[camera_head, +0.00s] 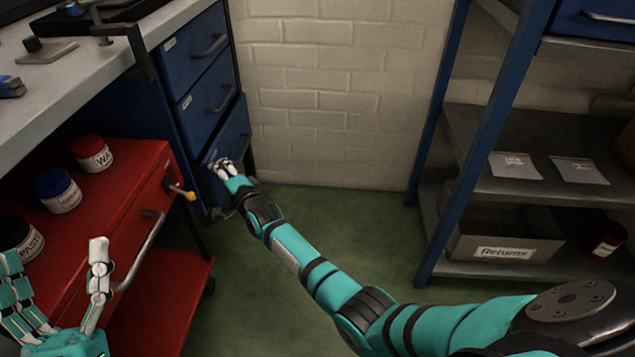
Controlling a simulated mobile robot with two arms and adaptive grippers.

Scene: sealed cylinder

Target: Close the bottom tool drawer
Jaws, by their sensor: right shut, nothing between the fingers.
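A blue drawer cabinet (165,85) stands under the workbench, with drawers stacked one above another.
A red cart (130,172) with several jars and a grey handle stands in front of the cabinet. The grey workbench top (75,75) is above. Blue-framed shelves (510,100) with a bin labelled Returns (505,235) stand right. Green floor (330,215) lies clear between.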

